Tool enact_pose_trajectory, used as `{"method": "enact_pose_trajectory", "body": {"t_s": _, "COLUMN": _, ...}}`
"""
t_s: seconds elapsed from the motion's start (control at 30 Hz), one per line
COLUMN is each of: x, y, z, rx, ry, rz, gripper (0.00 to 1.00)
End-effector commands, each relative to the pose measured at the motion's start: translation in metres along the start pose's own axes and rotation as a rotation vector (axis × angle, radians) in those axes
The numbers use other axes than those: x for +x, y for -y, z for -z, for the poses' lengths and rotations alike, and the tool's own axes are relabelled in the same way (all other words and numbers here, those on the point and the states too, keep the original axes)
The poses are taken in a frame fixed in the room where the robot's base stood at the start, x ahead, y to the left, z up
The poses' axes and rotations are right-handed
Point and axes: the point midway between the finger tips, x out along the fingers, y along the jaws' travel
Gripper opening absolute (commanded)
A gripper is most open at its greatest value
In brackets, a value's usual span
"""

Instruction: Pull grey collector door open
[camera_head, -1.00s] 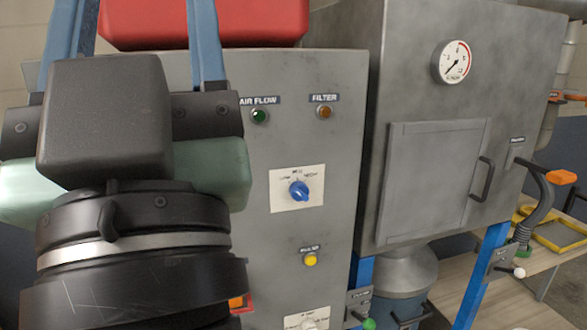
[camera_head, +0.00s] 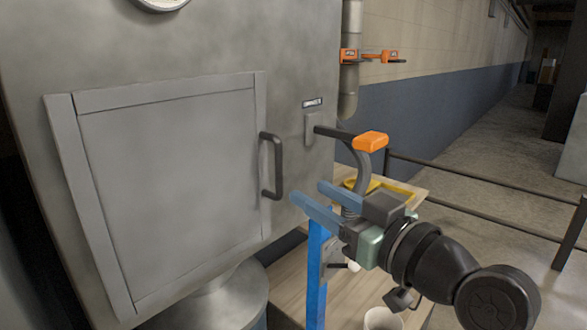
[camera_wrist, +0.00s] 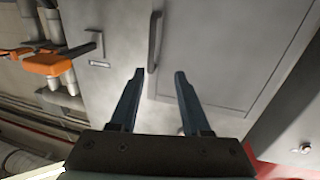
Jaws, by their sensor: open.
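The grey collector door (camera_head: 170,180) is a flat panel in a raised frame on the grey collector cabinet, and it looks shut. Its dark bar handle (camera_head: 278,166) stands upright along the door's right edge. The handle also shows in the wrist view (camera_wrist: 155,42), just beyond the fingertips. My gripper (camera_head: 308,200) is to the right of the handle and a little lower, with its two blue fingers pointing toward it. In the wrist view my gripper (camera_wrist: 160,75) is open and empty, and the handle lies between the lines of the fingers, nearer the left one. I see no contact.
An orange-ended lever (camera_head: 370,142) juts from the cabinet just right of the handle, above my gripper. A grey hose hangs below it. A blue post (camera_head: 317,275) and a wooden bench (camera_head: 290,290) are below. Dark railings (camera_head: 480,180) stand to the right.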

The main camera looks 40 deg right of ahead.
Motion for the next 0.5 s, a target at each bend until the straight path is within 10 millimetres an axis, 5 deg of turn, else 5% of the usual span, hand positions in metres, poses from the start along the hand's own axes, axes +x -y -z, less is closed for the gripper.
{"method": "enact_pose_trajectory", "body": {"t_s": 0.23, "x": 0.000, "y": -0.012, "z": -0.011, "rx": 0.012, "ry": 0.018, "rz": 0.003, "gripper": 0.47}}
{"method": "enact_pose_trajectory", "body": {"t_s": 0.5, "x": 0.052, "y": -0.011, "z": -0.010, "rx": 0.012, "ry": 0.019, "rz": 0.004, "gripper": 0.47}}
